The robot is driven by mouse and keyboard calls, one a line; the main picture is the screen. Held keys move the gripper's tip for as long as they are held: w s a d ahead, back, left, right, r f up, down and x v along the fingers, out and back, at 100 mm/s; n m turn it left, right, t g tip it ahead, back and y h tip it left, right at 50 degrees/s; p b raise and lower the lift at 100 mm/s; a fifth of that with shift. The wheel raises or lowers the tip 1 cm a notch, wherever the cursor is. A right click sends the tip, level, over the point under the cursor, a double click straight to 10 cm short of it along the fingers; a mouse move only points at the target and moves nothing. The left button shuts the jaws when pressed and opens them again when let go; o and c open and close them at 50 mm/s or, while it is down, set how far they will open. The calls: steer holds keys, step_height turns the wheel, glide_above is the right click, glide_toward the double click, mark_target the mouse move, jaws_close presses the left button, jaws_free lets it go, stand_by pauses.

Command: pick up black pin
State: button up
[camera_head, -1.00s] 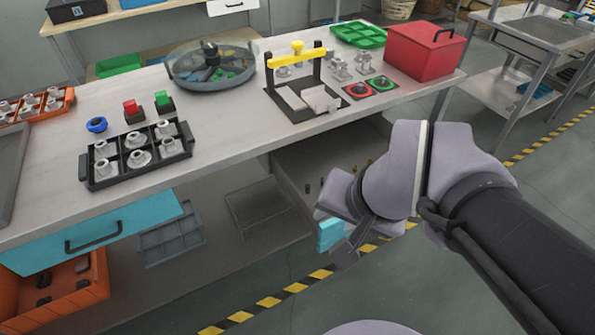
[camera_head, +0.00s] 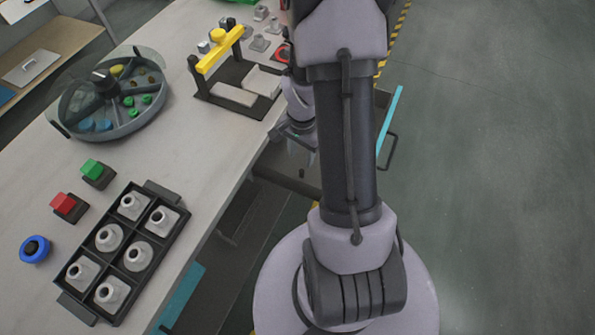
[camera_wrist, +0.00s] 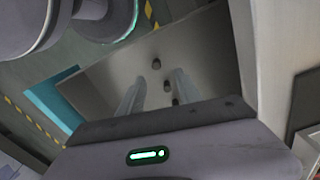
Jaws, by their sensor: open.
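A small dark pin (camera_head: 301,174) stands in the open drawer below the table edge in the head view. The wrist view shows several small dark pins in a row on the drawer floor: a far pin (camera_wrist: 156,64), a middle pin (camera_wrist: 167,86) and a near pin (camera_wrist: 174,102). I cannot tell their exact colours. My gripper (camera_head: 301,150) hangs over the drawer beside the table edge, partly hidden by my arm. In the wrist view my gripper (camera_wrist: 159,78) is open and empty, its two pale fingers on either side of the pins' line.
The drawer's teal front (camera_head: 391,118) is on the right. The table edge runs close to my gripper. On the table are a black press frame with a yellow bar (camera_head: 219,52), a round divided tray (camera_head: 60,128), a black rack (camera_head: 152,187) of white parts and buttons (camera_head: 68,206).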

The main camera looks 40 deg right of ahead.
mark_target(302, 171)
steer(key=f+b, duration=0.1)
steer(key=f, duration=0.1)
steer(key=f+b, duration=0.1)
steer(key=f, duration=0.2)
steer(key=f+b, duration=0.1)
steer(key=f, duration=0.1)
steer(key=shift+s+a+f, duration=0.2)
steer(key=shift+s+f, duration=0.05)
steer(key=shift+s, duration=0.1)
steer(key=shift+r, duration=0.15)
jaws_close()
